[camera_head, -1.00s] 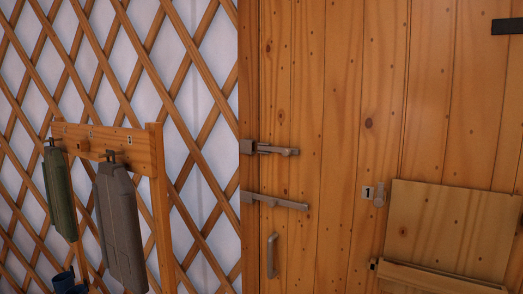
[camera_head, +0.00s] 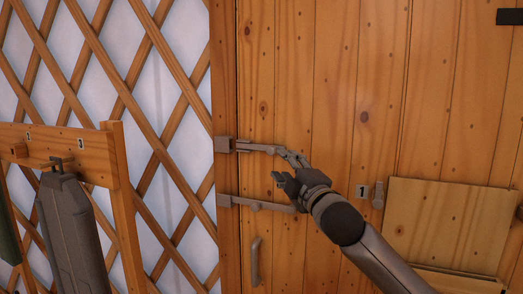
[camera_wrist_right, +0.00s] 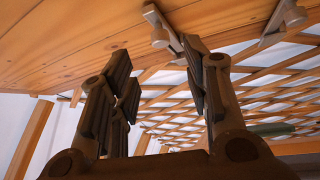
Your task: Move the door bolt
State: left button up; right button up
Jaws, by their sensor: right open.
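Two grey metal bolts are mounted on the left side of the wooden door. The upper bolt (camera_head: 258,148) runs level from the frame, and the lower bolt (camera_head: 245,203) sits below it. My right gripper (camera_head: 285,168) is open in front of the door, at the right ends of the bolts, and hides part of them. In the right wrist view its fingers (camera_wrist_right: 158,75) are spread with nothing between them. One bolt (camera_wrist_right: 160,28) shows just beyond the fingertips and another bolt (camera_wrist_right: 284,20) farther right. I cannot tell whether a finger touches a bolt. My left gripper is out of view.
A door handle (camera_head: 255,262) is below the bolts. A small numbered plate with a latch (camera_head: 377,194) and a wooden panel (camera_head: 445,225) are at right. A rack (camera_head: 96,157) with a hanging grey case (camera_head: 72,235) stands at left before the lattice wall (camera_head: 150,60).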

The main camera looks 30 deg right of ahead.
aim_at(272, 153)
jog(key=p+x, duration=0.2)
jog(key=x, duration=0.6)
jog(key=shift+w+d, duration=0.1)
jog(key=shift+p+x, duration=0.5)
jog(key=shift+x, duration=0.5)
jog(key=shift+f, duration=0.1)
grip_shut()
